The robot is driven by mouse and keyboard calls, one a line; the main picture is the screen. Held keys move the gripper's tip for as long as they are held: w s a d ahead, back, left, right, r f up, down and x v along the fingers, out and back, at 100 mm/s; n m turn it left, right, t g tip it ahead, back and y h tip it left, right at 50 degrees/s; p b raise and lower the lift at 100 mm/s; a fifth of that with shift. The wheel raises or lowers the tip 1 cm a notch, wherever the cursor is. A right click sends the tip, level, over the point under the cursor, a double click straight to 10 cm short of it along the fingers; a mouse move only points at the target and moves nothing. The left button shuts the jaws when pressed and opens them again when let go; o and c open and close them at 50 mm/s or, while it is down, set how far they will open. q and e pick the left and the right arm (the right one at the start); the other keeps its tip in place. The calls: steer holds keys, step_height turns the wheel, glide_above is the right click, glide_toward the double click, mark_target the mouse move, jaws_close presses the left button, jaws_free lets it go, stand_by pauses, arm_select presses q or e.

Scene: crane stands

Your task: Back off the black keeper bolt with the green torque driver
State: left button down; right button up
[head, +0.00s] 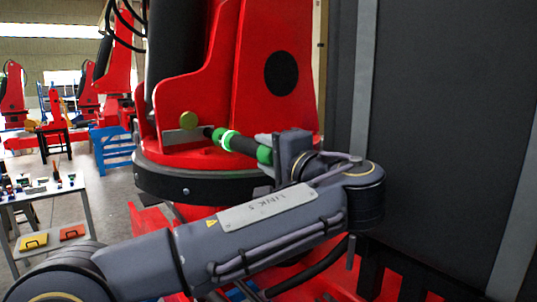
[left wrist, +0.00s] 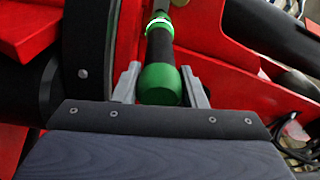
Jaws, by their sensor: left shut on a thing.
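The green torque driver (head: 238,144), black with green bands and a bright ring, is in my left gripper (head: 270,150). In the left wrist view the driver (left wrist: 160,84) lies between the two grey fingers of the gripper (left wrist: 160,88), its green butt end nearest the camera. In the head view the driver points left, its dark tip beside a grey metal plate on the red crane base. A small dark piece (head: 208,131) shows at the tip; I cannot tell whether it is the black keeper bolt or the driver's nose. My right gripper is out of view.
Red crane walls (head: 278,115) rise behind the driver. A large dark panel (head: 450,110) fills the right side. A table (head: 40,192) with small items stands at the left.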

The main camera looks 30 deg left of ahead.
arm_select(q)
steer(key=shift+w+a+r, duration=0.15)
steer(key=shift+w+a, duration=0.1)
steer(key=shift+a, duration=0.55)
stand_by(2.9)
steer(key=shift+d+p, duration=0.3)
stand_by(1.1)
steer(key=v, duration=0.4)
steer(key=shift+d, duration=0.45)
stand_by(0.4)
